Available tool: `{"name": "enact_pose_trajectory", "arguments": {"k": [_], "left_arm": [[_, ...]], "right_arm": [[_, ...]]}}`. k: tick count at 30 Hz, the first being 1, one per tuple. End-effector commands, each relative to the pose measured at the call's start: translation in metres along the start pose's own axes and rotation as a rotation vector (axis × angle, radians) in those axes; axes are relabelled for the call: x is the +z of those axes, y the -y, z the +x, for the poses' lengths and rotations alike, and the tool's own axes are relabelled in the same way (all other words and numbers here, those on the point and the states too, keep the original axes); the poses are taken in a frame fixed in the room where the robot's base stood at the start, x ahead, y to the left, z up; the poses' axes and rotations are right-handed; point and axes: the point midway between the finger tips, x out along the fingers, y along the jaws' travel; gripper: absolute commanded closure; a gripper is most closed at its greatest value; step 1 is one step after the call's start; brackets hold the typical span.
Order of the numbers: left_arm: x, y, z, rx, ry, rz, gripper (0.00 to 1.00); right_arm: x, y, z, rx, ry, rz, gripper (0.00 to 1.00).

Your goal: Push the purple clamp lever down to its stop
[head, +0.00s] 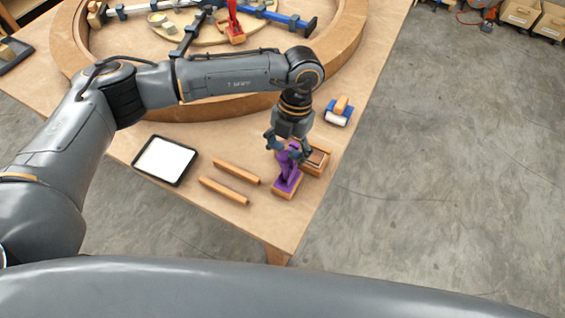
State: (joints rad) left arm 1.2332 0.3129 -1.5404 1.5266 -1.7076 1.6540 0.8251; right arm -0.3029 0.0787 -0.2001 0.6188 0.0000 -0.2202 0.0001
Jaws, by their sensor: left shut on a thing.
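The purple clamp (287,181) stands on a small wooden block (287,190) near the right front edge of the table. Its lever (291,152) rises between the fingers of my left gripper (289,150). My left arm comes in from the left and bends down over the clamp. The left gripper is shut on the purple lever, which looks raised. The gripper hides part of the lever, and its exact angle is hard to tell. My right gripper is not in view.
A wooden tray (317,161) sits right beside the clamp. Two wooden bars (237,172) (224,190) and a black-rimmed white tray (166,160) lie to the left. A large curved wooden ring (345,45) fills the table's back. Concrete floor lies right.

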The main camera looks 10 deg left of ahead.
Motion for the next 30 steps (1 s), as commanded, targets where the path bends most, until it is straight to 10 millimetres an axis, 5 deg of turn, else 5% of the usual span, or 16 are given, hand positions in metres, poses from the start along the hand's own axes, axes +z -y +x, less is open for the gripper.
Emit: {"name": "enact_pose_trajectory", "arguments": {"k": [2, 4, 30], "left_arm": [[0.002, 0.001, 0.015, 0.0, -0.003, -0.001, 0.84], [0.001, 0.001, 0.013, 0.0, -0.003, -0.001, 1.0], [0.027, 0.001, -0.011, -0.002, -0.001, 0.001, 1.0]], "right_arm": [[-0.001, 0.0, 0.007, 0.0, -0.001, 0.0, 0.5], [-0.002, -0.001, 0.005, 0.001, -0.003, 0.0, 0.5], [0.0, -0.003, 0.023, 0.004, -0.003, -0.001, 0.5]]}}
